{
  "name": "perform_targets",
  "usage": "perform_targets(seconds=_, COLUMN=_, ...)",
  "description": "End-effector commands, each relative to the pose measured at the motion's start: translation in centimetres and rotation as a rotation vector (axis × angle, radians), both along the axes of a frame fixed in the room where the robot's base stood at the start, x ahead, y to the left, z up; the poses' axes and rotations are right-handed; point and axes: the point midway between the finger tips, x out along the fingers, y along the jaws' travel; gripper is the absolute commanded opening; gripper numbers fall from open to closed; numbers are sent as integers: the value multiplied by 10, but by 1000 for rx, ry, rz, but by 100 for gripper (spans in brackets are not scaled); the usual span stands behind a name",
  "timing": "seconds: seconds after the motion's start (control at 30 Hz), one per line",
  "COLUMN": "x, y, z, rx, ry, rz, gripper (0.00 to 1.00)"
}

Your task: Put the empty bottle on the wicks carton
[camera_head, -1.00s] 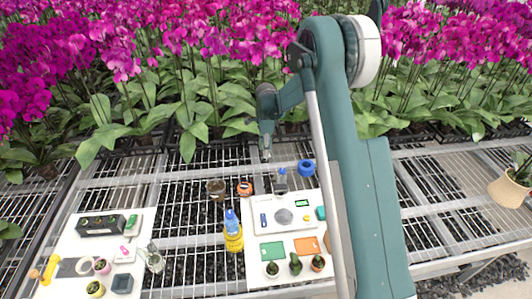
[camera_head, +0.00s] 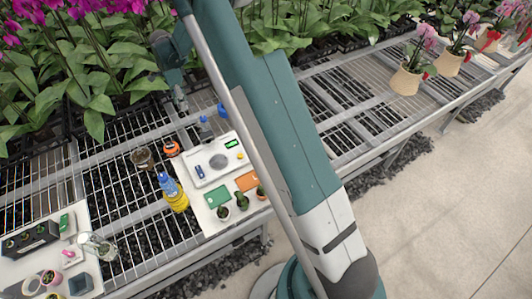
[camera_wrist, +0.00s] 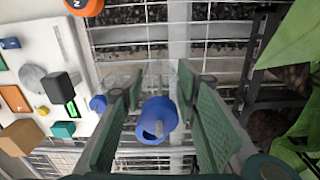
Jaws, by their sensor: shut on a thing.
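My gripper (camera_wrist: 158,105) is shut on a clear bottle (camera_wrist: 150,76) with a blue top, seen between the green finger pads in the wrist view. The blue top faces the camera and the clear body runs away from it, hard to see against the grating. In the head view my gripper (camera_head: 181,103) is above the bench, behind the white tray; the held bottle is not clear there. A plain brown box (camera_wrist: 20,137) stands on the tray in the wrist view and may be the wicks carton; no label shows. My arm hides that spot in the head view.
A scale (camera_head: 200,171) and small pots crowd the tray (camera_head: 205,215). A dark block (camera_wrist: 60,88) stands at the scale. Leaves (camera_wrist: 297,40) lie right in the wrist view.

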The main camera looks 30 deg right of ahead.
Motion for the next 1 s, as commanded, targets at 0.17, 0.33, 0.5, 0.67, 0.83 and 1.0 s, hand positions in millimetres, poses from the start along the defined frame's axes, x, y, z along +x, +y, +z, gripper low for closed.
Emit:
perform_targets(seconds=0.17, x=-16, y=-17, z=9, rx=0, ry=0, rz=-5, gripper=21)
perform_targets(seconds=0.33, x=-40, y=-40, z=22, rx=0, ry=0, rz=-12, gripper=21)
perform_targets(seconds=0.5, x=-68, y=-65, z=34, rx=0, ry=0, rz=-19, gripper=21)
perform_targets(seconds=0.67, x=-98, y=-88, z=46, rx=0, ry=0, rz=-25, gripper=21)
perform_targets(seconds=0.83, x=-130, y=-109, z=56, rx=0, ry=0, rz=-33, gripper=21)
perform_targets(seconds=1.0, x=-164, y=-129, z=65, rx=0, ry=0, rz=-39, gripper=21)
